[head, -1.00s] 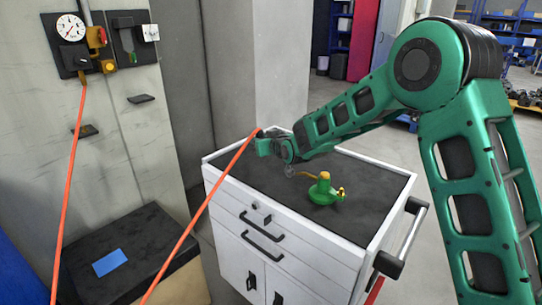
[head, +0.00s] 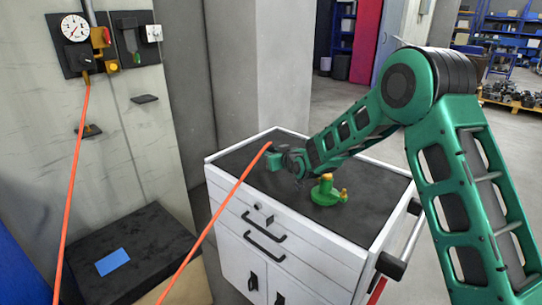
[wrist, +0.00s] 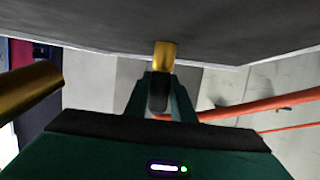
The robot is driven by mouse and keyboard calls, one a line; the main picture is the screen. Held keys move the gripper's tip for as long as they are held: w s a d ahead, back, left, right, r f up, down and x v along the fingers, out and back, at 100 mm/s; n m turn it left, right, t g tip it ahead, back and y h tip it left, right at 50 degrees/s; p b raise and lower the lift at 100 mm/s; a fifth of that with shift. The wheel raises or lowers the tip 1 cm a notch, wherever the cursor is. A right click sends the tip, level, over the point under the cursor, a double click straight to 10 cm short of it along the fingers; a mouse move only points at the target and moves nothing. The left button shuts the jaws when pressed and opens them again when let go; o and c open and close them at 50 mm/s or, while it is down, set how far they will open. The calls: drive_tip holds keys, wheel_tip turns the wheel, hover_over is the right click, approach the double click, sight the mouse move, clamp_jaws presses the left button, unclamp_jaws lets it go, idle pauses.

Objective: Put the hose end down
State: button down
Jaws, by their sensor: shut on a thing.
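My gripper (head: 277,161) is low over the dark top of the white cart (head: 247,157), left of the green jack. In the wrist view my gripper (wrist: 160,97) is shut on the hose end, whose brass tip (wrist: 165,54) shows beyond the fingers. The orange hose (head: 221,211) runs from my gripper down to the lower left; it also shows in the wrist view (wrist: 250,106). I cannot tell whether the hose end touches the cart top.
A green jack (head: 325,191) with brass parts stands close to my arm on the cart. A brass bar (wrist: 28,90) shows at the left of the wrist view. A gauge panel (head: 83,45) hangs on the wall. A dark bench (head: 150,245) stands left of the cart.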

drive_tip(key=c, duration=1.5)
unclamp_jaws()
drive_tip(key=v, duration=1.2)
